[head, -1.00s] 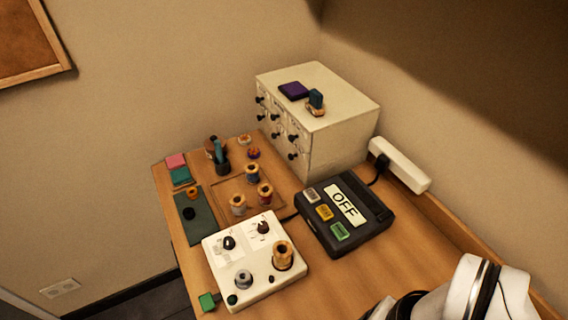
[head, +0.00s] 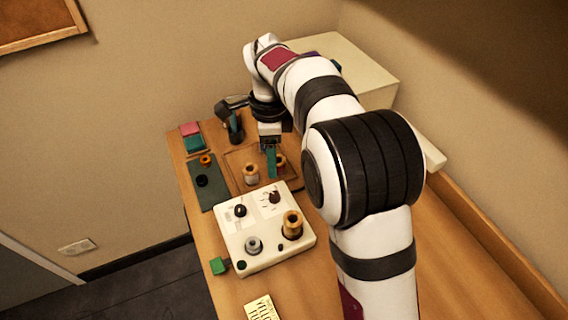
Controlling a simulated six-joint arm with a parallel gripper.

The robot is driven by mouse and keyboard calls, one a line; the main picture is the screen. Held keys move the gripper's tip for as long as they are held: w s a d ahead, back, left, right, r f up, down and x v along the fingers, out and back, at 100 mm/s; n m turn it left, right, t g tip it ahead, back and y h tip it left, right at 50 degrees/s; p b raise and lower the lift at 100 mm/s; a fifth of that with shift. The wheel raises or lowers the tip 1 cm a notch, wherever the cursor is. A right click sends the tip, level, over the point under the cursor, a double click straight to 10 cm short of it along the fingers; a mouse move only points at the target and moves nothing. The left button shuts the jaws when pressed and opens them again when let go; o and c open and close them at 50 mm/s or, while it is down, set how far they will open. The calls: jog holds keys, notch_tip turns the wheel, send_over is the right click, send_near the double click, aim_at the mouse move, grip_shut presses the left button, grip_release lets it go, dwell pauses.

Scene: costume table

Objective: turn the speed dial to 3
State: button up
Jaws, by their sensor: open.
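A white control box (head: 262,229) sits on the table with two dark dials on its top, a left dial (head: 240,211) and a right dial (head: 274,197). Each has a marked face too small to read, so I cannot tell which is the speed dial or where it points. My gripper (head: 271,168) points down just behind the right dial, its teal fingers apart from it in the picture. It is open and seems empty. My arm passes over the right side of the table.
Wooden spools stand on the box (head: 292,226) and behind it (head: 250,174). A pale drawer cabinet (head: 350,65) stands behind my arm. A lettered card (head: 262,307) lies at the front.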

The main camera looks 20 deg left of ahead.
aim_at(274, 194)
notch_tip(274, 194, down, 13)
jog(key=shift+d+f, duration=0.1)
jog(key=shift+f, duration=0.1)
grip_shut()
